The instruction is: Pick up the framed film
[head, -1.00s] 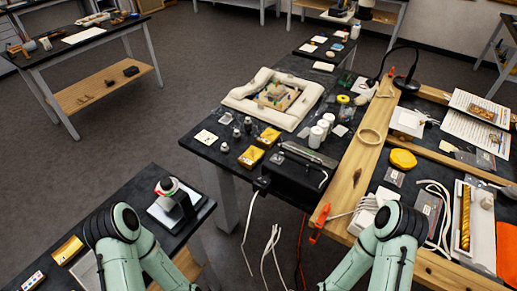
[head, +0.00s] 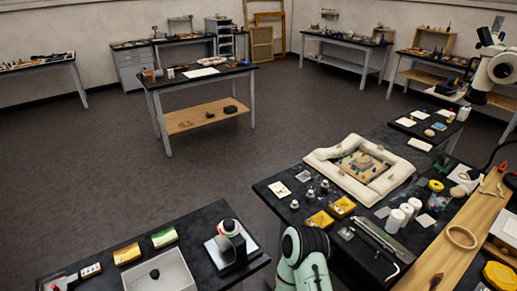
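I cannot pick out the framed film with certainty among the small items. Two small flat pieces, one orange (head: 127,253) and one green-yellow (head: 164,237), lie on the near left table, but I cannot tell what they are. A pale green link of my arm rises at the bottom middle, and its gripper is out of view. Pale arm parts with dark joints show at the upper right edge. No fingers can be made out there, so I cannot tell whether that gripper is open. Nothing is visibly held.
The near left table (head: 97,268) carries a grey tray (head: 160,278) and a small stand (head: 229,243). The dark worktable at right holds a white padded frame (head: 320,157), yellow boxes (head: 341,207), white jars (head: 395,221) and a wooden beam (head: 463,213). Open floor lies between the tables.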

